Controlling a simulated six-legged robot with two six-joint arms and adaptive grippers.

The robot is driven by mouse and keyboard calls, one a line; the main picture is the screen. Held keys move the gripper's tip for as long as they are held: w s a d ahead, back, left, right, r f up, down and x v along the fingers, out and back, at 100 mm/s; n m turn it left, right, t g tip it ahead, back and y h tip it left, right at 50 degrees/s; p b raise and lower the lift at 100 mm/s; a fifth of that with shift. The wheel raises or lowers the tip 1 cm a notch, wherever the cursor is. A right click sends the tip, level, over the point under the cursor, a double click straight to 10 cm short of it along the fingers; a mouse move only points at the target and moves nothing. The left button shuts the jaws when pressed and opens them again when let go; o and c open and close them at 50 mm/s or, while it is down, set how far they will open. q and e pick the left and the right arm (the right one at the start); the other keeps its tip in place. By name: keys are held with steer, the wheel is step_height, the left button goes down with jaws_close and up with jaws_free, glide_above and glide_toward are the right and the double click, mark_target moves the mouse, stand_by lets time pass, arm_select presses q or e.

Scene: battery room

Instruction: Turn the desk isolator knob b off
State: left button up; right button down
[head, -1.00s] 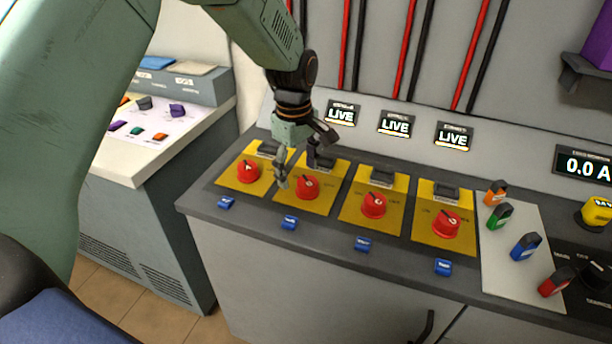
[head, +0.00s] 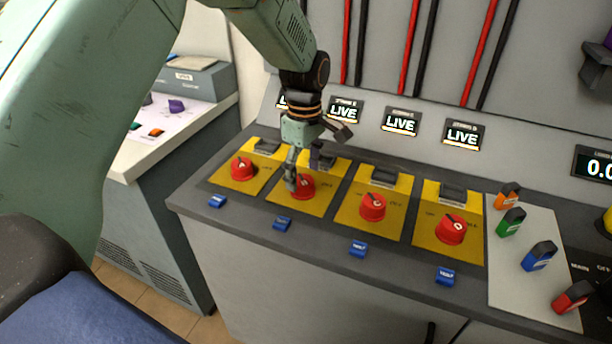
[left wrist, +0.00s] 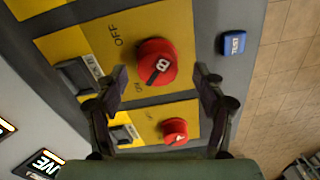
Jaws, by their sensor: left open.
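Knob b (head: 302,187) is a red round knob on a yellow plate, second from the left in the row on the desk. In the left wrist view knob b (left wrist: 157,62) carries a letter B, and its dark pointer is turned toward the ON mark. My left gripper (head: 303,173) is over knob b from above. In the left wrist view the open fingers of my left gripper (left wrist: 160,80) stand on either side of the knob, with gaps; contact cannot be told. The finger hides part of the knob in the head view. My right gripper is not in view.
Similar red knobs stand beside it: A (head: 243,168) on the left, two more (head: 372,207) on the right. Blue tags (head: 282,224) line the desk front. LIVE displays (head: 344,111) are behind. Coloured handles (head: 510,222) stand on a pale panel at right.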

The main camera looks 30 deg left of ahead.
mark_target(298, 178)
arm_select(q)
steer(key=shift+w+a+f, duration=0.15)
steer(key=shift+a+f, duration=0.25)
steer(key=shift+f, duration=0.25)
steer(key=shift+w+a+f, duration=0.1)
steer(key=shift+a+f, duration=0.3)
steer(key=shift+f, duration=0.2)
steer(key=shift+d, duration=0.3)
steer(key=shift+s+d+r, duration=0.15)
steer(key=shift+d+r, duration=0.1)
steer(key=shift+d, duration=0.2)
steer(key=shift+s+d+r, duration=0.1)
steer(key=shift+d+r, duration=0.1)
steer(key=shift+d, duration=0.25)
steer(key=shift+a, duration=0.1)
steer(key=shift+c, duration=0.3)
steer(key=shift+w+a+f, duration=0.15)
steer(key=shift+a+f, duration=0.15)
steer(key=shift+a, duration=0.45)
steer(key=shift+c, duration=1.4)
steer(key=shift+w+a+f, duration=0.1)
steer(key=shift+c, duration=0.8)
steer(key=shift+d+r, duration=0.3)
steer(key=shift+d, duration=0.35)
steer(key=c, duration=0.5)
steer(key=shift+a, duration=0.2)
steer(key=shift+c, duration=0.8)
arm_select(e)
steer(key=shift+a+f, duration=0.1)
